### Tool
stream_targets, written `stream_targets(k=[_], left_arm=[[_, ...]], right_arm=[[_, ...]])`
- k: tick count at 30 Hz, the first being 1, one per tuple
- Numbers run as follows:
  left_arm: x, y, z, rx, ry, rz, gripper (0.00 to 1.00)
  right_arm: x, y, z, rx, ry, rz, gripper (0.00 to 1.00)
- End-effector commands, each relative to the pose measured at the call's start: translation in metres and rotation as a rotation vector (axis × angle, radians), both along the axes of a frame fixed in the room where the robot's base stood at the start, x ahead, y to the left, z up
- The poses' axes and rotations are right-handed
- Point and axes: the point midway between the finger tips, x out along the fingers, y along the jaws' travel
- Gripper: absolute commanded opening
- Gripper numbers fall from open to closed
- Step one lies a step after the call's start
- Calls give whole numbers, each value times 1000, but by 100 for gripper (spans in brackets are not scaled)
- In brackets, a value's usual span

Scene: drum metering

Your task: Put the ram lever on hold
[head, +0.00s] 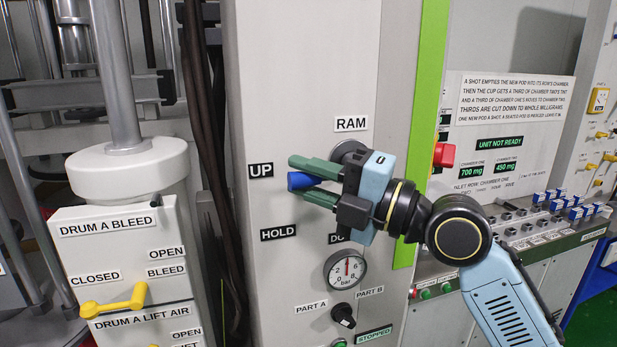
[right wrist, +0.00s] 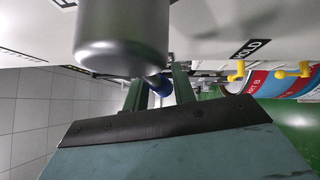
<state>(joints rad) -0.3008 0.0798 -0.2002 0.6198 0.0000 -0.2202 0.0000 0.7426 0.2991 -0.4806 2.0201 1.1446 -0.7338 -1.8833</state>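The ram lever's blue grip (head: 301,181) sticks out to the left from its round grey hub (head: 346,151), below the RAM label (head: 351,124). The grip lies between the UP label (head: 260,170) and the HOLD label (head: 278,232), nearer UP in height. My right gripper (head: 303,181) has its green fingers above and below the blue grip and appears shut on it. The right wrist view shows the blue grip (right wrist: 160,87) between the fingers, beside the large grey hub (right wrist: 122,40). The DOWN label is mostly hidden behind my gripper. My left gripper is not in view.
Below the lever are a pressure gauge (head: 346,270) and a black PART A/PART B knob (head: 343,315). A red knob (head: 444,155) stands right of the green strip. A yellow bleed handle (head: 113,301) is at lower left. Dark hoses (head: 198,110) hang left of the panel.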

Motion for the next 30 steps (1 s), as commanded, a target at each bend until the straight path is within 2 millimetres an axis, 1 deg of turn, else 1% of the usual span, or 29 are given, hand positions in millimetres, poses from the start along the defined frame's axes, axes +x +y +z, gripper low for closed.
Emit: stream_targets(k=[1,4,5,12,17,25,30], left_arm=[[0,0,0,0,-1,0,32],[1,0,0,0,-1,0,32],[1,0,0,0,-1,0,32],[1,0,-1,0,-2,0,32],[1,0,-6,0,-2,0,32],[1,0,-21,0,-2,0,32],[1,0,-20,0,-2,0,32]], right_arm=[[0,0,0,0,0,0,15],[0,0,0,0,0,0,2],[0,0,0,0,0,0,0],[0,0,-1,-6,-3,0,0],[0,-1,-4,-42,-16,-2,0],[1,-3,-18,-204,-71,-5,0],[2,-6,-28,-343,-115,-4,0]])
